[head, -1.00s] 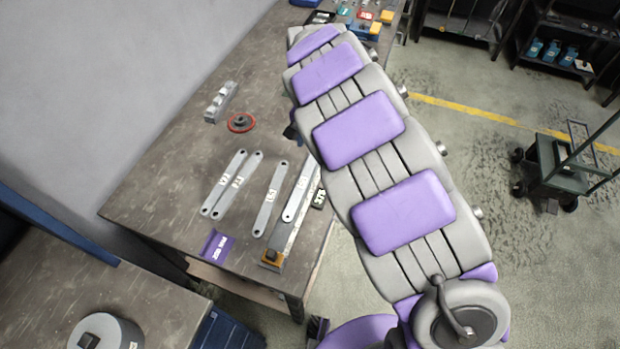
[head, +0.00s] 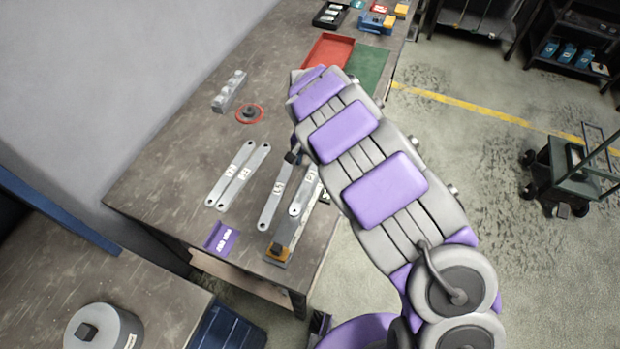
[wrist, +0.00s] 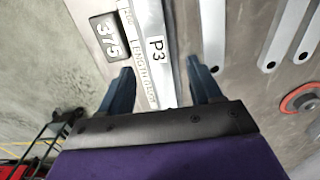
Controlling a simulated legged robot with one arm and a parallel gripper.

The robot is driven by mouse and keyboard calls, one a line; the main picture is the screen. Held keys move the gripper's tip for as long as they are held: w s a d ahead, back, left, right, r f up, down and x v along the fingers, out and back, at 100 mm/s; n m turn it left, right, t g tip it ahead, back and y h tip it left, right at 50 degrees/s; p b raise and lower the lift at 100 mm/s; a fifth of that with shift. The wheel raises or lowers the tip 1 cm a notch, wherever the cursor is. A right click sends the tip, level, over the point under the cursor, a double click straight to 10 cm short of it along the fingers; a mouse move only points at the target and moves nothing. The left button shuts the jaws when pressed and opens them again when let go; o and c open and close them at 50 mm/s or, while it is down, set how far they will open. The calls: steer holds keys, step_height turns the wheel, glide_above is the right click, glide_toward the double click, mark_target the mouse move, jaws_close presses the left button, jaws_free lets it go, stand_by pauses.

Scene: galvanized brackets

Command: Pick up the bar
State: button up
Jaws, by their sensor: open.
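Several flat grey bars with end holes and white labels lie on the workbench. In the head view, two lie side by side at left (head: 230,172) (head: 243,178), and a third bar (head: 276,198) lies to their right. A further bar (head: 296,206) lies on a long metal gauge (head: 285,238). In the wrist view, a bar labelled P3 (wrist: 152,20) lies along the gauge (wrist: 128,45), which has printed lettering. My gripper (wrist: 161,70) is open, its two dark fingers on either side of the P3 bar. Contact cannot be told. In the head view my arm hides most of the gripper.
A dark 375 plate (wrist: 106,36) is beside the gauge.

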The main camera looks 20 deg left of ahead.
mark_target(311, 176)
step_height(311, 176, down, 6)
steer(key=shift+s+d+r+b, duration=0.1)
steer(key=shift+s+d+b, duration=0.05)
steer(key=shift+b, duration=0.65)
steer(key=shift+c, duration=0.5)
jaws_close()
